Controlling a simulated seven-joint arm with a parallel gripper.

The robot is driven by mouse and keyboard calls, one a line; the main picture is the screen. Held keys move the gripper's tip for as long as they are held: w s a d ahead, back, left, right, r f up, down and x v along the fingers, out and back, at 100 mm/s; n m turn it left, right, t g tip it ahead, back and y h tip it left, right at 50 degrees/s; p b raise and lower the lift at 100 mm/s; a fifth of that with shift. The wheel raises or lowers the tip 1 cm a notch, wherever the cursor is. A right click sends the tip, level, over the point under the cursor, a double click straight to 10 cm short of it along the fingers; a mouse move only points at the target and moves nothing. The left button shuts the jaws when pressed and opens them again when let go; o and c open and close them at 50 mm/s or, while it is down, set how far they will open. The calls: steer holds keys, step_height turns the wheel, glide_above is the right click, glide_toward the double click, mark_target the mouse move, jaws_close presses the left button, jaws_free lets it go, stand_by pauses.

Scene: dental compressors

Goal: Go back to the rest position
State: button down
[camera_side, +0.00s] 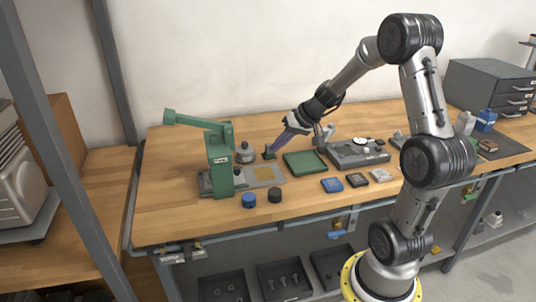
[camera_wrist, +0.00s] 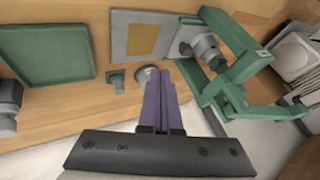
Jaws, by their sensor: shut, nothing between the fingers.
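My gripper (camera_side: 271,153) has long purple fingers and reaches down to the left over the workbench (camera_side: 170,225). The fingers also show in the wrist view (camera_wrist: 160,85), side by side and shut, with nothing between them. In the side view their tips are near a small dark green block (camera_side: 268,155) and right of a round grey canister (camera_side: 245,153). In the wrist view the small green block (camera_wrist: 117,82) lies left of the fingers. I cannot tell how high the tips are above the bench.
A green press (camera_side: 219,162) stands left of my gripper, with a grey plate (camera_side: 265,175) beside it. A green tray (camera_side: 305,163) and a grey fixture (camera_side: 358,154) lie to the right. Front left bench is clear.

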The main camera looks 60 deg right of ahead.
steer(key=w+a+r+n, duration=0.2)
steer(key=a+r+n, duration=0.2)
steer(key=a+r, duration=0.6)
steer(key=s+a+r+n+y, duration=0.1)
steer(key=s+a+r+n, duration=0.15)
steer(key=a, duration=0.25)
steer(key=s+a+r+n+y, duration=0.1)
steer(key=s+a, duration=0.2)
steer(key=a, duration=0.2)
steer(key=s+a+n, duration=0.2)
steer(key=s+a, duration=0.3)
steer(key=s, duration=0.4)
steer(key=s+d+f+m+g+h, duration=0.1)
steer(key=s+d+f+h, duration=0.1)
steer(key=s, duration=0.6)
step_height(320, 180, down, 2)
steer(key=shift+s+d+f+m+g+h, duration=0.2)
steer(key=shift+d+m+g+h, duration=0.2)
steer(key=shift+d, duration=0.25)
